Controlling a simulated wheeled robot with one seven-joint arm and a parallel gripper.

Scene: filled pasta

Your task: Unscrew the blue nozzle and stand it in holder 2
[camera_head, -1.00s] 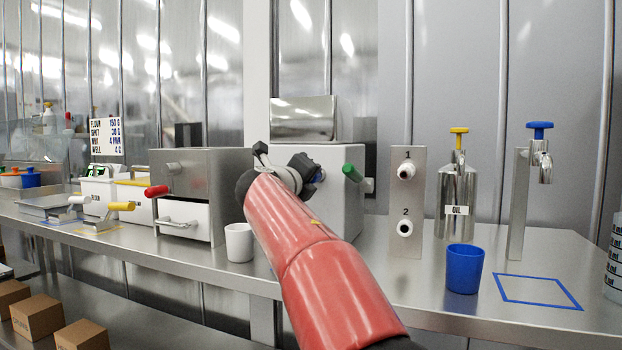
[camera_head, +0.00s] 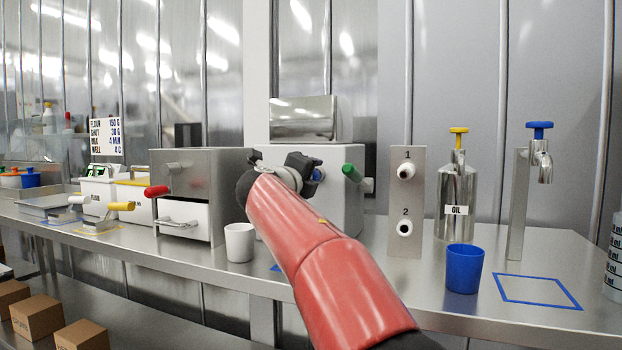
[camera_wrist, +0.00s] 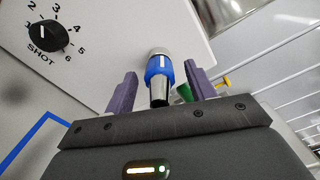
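The blue nozzle (camera_wrist: 159,68), a blue collar with a metal tip, sticks out from the light grey machine in the wrist view. My gripper (camera_wrist: 161,80) is open, with one purple finger on each side of the nozzle and a visible gap on both sides. In the head view my gripper (camera_head: 303,166) is in front of the machine, and only a bit of the blue nozzle (camera_head: 318,174) shows beside it.
The machine (camera_head: 345,215) has a green handle (camera_head: 351,172) on its right and a SHOT dial (camera_wrist: 44,38). A white cup (camera_head: 239,243) stands left of my arm. A blue cup (camera_head: 464,269) and oil dispenser (camera_head: 456,200) stand right of the holder plate.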

